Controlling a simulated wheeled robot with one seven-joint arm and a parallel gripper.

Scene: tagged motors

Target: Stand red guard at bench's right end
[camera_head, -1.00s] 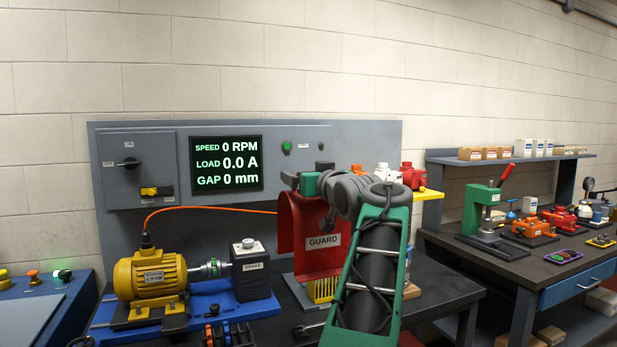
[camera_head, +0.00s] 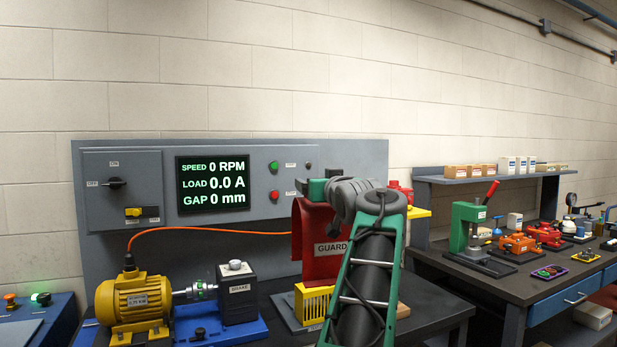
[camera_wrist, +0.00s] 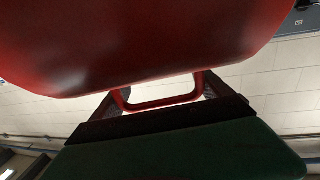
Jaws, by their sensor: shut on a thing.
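The red guard (camera_head: 312,240), a curved red cover with a white GUARD label, is upright behind my arm in the head view. My gripper (camera_wrist: 160,104) is shut on the guard's red loop handle in the wrist view, and the guard's red shell (camera_wrist: 140,40) fills the top of that view. The dark bench (camera_head: 425,312) runs under the guard; its right end shows to the right of my arm. My arm hides the guard's right part. I cannot tell whether its lower edge touches anything.
A yellow slotted block (camera_head: 313,303) stands just below the guard. The yellow motor (camera_head: 133,299) and the brake block (camera_head: 236,292) are on the left. A second bench (camera_head: 478,267) with a green press (camera_head: 468,230) stands at the right. The bench's right front corner looks clear.

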